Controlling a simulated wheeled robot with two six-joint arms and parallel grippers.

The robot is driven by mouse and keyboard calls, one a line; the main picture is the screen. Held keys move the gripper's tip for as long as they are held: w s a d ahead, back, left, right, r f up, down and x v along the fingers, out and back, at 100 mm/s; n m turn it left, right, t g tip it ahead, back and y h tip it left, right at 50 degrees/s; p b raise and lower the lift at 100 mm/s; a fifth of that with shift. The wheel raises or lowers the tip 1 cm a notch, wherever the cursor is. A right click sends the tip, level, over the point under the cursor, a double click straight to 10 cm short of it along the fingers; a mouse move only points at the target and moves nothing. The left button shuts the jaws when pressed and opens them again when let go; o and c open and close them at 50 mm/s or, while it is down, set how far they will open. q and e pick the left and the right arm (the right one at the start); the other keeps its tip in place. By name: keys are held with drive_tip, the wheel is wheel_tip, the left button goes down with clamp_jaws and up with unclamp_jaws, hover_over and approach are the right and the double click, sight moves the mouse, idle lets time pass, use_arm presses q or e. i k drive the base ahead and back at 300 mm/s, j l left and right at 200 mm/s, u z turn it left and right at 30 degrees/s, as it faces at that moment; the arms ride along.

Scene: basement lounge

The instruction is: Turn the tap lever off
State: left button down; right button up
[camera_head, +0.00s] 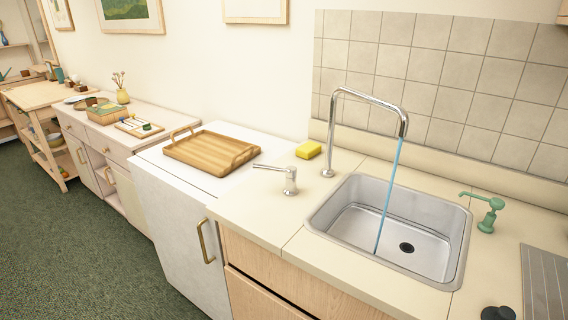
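The chrome tap (374,100) rises from the counter behind the steel sink (330,209) and arches over it. A blue stream of water (390,190) runs from its spout into the basin near the dark drain. A separate chrome tap lever (289,181) stands on the counter left of the sink, its handle pointing left and about level.
A yellow sponge (308,150) lies behind the lever. A wooden tray (211,149) rests on the white cabinet to the left. A green soap pump (489,215) stands right of the sink. The counter (249,215) around the lever is clear.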

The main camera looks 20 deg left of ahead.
sight(290, 172)
drive_tip(key=i+j+z, duration=0.1)
drive_tip(key=j, duration=0.25)
drive_tip(key=i+j, duration=0.2)
drive_tip(key=j, duration=0.15)
drive_tip(key=i+j+z, duration=0.15)
drive_tip(key=j, duration=0.2)
